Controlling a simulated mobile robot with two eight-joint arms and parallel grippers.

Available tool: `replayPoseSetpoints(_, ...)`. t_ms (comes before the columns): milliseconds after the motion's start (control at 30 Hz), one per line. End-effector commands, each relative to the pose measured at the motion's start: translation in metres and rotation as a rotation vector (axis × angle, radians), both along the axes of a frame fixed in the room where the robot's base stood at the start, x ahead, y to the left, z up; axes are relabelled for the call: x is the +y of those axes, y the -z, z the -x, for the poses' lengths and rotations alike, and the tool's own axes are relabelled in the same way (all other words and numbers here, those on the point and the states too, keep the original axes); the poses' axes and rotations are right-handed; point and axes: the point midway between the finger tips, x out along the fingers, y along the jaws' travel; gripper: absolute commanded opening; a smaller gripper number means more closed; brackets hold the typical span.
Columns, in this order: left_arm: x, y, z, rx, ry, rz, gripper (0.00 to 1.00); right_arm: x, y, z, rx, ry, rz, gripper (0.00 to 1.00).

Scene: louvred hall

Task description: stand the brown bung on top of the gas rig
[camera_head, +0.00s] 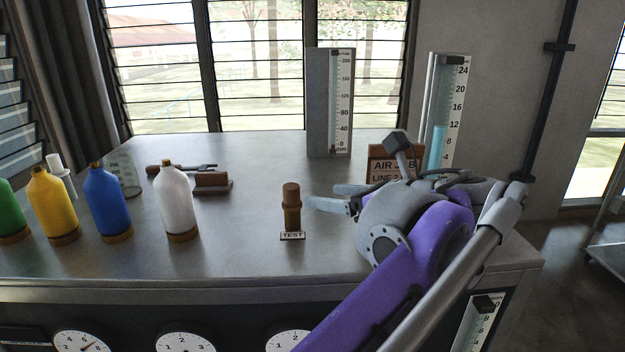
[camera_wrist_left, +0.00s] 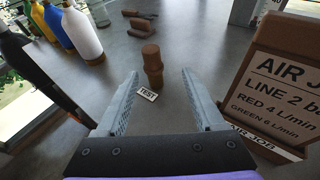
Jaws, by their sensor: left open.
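I cannot tell for certain which thing is the gas rig. My right gripper is out of view.
White (camera_head: 173,200), blue (camera_head: 108,205), yellow (camera_head: 52,205) and green bottles stand at the left. A brown AIR JOB sign (camera_head: 380,160) stands behind my left arm. Two gauge boards (camera_head: 318,100) stand at the back. A brown block (camera_head: 211,180) lies mid-bench.

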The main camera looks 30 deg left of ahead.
Motion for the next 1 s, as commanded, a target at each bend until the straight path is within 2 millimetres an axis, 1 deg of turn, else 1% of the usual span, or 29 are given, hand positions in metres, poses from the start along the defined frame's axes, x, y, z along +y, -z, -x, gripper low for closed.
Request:
replayPoseSetpoints(133,0.005,0.005,0.000,0.002,-0.004,0.000,0.70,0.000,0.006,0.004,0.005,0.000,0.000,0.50)
replayPoseSetpoints(233,0.014,0.009,-0.003,0.002,-0.003,0.001,0.70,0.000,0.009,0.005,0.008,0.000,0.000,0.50)
replayPoseSetpoints(533,0.051,0.022,-0.016,0.002,-0.005,0.001,0.70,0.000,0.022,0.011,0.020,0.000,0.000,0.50)
replayPoseSetpoints(800,0.079,0.030,-0.027,0.001,-0.003,0.002,0.70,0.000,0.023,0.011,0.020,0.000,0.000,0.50)
replayPoseSetpoints(1000,0.088,0.033,-0.031,0.000,-0.001,0.002,0.70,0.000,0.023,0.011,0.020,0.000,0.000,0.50)
